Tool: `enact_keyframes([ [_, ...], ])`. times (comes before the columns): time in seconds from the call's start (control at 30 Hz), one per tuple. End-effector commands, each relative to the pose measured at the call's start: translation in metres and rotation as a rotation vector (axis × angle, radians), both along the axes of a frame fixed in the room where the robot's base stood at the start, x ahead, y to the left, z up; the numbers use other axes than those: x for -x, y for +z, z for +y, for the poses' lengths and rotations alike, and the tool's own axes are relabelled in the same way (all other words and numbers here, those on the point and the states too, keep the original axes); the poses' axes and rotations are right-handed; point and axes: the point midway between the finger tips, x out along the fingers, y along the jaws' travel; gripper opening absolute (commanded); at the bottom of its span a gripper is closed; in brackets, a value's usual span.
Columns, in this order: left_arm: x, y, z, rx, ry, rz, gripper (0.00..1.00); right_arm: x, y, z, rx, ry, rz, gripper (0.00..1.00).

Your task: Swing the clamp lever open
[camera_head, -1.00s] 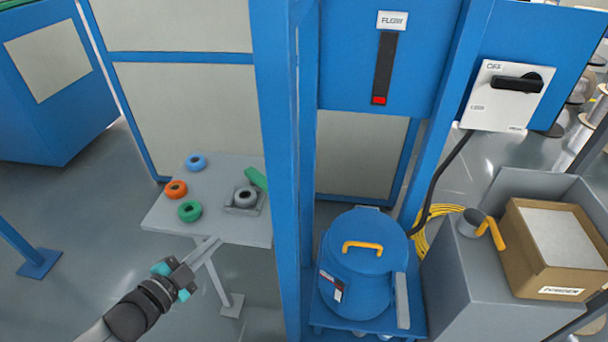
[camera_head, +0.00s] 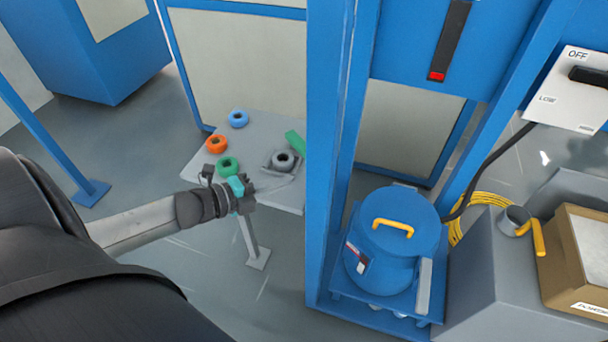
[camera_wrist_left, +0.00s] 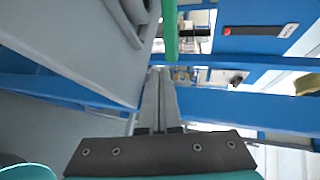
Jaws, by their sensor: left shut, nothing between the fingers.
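A green lever-like bar (camera_head: 295,142) stands at the right edge of a small grey table, beside a grey fixture (camera_head: 271,163) that holds a grey ring (camera_head: 284,160). The green bar also shows in the left wrist view (camera_wrist_left: 171,38), beyond my fingertips. My left gripper (camera_head: 290,180) is shut and empty, its fingers pointing right at the table's front edge, a little below the fixture in the picture. In the left wrist view the two fingers (camera_wrist_left: 160,73) lie together. Whether they touch the bar cannot be told. My right gripper is not in view.

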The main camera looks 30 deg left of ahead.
Motion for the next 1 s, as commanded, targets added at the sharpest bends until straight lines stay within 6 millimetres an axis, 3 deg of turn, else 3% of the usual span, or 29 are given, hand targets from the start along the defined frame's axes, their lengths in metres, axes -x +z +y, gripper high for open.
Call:
enact_keyframes([
  [0.5, -0.053, -0.007, -0.022, 0.001, 0.001, -0.002, 0.0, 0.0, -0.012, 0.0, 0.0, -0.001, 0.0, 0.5],
  [1.0, -0.059, -0.008, -0.025, 0.001, 0.002, 0.002, 0.0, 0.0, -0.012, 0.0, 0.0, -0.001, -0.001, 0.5],
])
